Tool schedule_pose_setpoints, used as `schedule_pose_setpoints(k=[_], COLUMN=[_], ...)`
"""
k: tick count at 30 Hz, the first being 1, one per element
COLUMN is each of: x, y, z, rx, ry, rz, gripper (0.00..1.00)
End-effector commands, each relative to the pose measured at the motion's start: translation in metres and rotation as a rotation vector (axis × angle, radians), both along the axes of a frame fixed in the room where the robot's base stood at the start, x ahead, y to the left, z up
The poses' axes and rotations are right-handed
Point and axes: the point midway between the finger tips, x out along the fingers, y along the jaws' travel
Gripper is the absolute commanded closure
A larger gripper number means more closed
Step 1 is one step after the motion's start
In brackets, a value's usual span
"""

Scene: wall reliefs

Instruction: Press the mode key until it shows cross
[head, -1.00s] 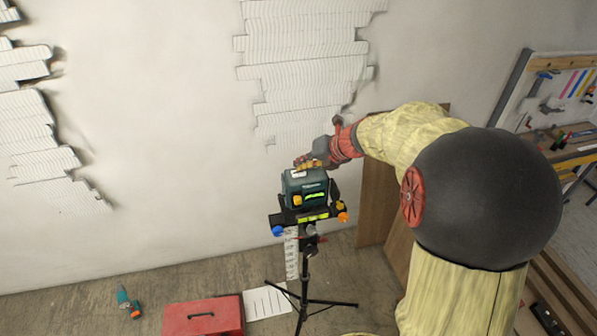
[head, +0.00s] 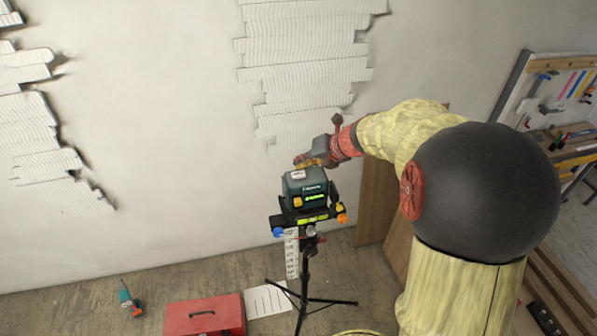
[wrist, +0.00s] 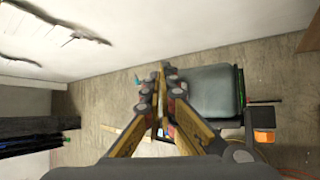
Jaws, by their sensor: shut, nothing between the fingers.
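A dark green laser level (head: 306,190) stands upright on a black tripod mount, with a small lit green display (head: 314,197) on its front. A pale key or label (head: 298,174) shows on its top. The display's symbol is too small to read. My gripper (head: 302,161) is behind the top of the level, close to its upper rear edge; I cannot tell whether it touches. In the wrist view my gripper (wrist: 161,70) is shut and empty, with the grey-green top of the level (wrist: 212,90) just right of the fingers.
The black tripod (head: 303,285) stands on the wooden floor. A red toolbox (head: 204,315), a paper sheet (head: 267,300) and a teal drill (head: 128,300) lie on the floor. Brown boards (head: 376,205) lean on the wall at right. A workbench (head: 570,140) stands far right.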

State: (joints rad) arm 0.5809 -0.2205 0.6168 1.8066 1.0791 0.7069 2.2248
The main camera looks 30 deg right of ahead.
Motion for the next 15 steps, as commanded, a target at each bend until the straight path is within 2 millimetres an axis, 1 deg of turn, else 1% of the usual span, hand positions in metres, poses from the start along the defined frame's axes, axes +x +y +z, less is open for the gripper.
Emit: schedule_pose_setpoints(k=[8,15], x=[0.000,0.000], y=[0.000,0.000], z=[0.002,0.021], rx=[0.000,0.000], ry=[0.000,0.000], rz=[0.000,0.000], gripper=[1.00,1.00])
